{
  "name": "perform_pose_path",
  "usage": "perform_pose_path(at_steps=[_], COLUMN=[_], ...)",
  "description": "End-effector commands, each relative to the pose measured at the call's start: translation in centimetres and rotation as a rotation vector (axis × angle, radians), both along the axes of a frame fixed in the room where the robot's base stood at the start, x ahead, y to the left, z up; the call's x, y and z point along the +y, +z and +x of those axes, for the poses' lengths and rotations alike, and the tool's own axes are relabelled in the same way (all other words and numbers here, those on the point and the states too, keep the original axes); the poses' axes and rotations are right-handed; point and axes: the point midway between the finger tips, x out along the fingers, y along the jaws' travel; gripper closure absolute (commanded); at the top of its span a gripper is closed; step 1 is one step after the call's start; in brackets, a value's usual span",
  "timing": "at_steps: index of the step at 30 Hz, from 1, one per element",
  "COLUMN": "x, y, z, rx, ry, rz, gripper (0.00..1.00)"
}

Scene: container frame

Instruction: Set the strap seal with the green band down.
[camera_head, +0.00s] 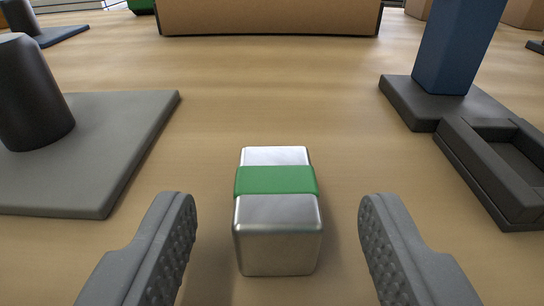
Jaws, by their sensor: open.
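The strap seal is a silver metal block (278,235) with a green band (276,180) around its middle. It rests on the wooden surface in the centre of the view. My gripper (277,220) is open, with one grey ridged finger on each side of the block. Clear gaps show between the block and both fingers, so neither touches it.
A grey plate (110,140) with a dark cylinder (32,95) stands at left. A blue post (455,45) on a dark base and a dark tray (475,165) stand at right. A brown box (270,15) is at the back. The wood (270,85) beyond the block is clear.

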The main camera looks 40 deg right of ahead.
Motion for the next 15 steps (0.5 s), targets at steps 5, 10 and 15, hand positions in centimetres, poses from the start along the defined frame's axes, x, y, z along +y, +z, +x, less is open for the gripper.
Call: perform_pose_path(at_steps=[5,10,15], x=[-0.59,-0.55,-0.53], y=[-0.11,-0.06,-0.07], z=[0.88,0.90,0.89], rx=[0.000,-0.001,0.000], ry=[0.001,0.002,0.002], rz=[0.002,0.002,0.002], gripper=[0.48,0.48,0.82])
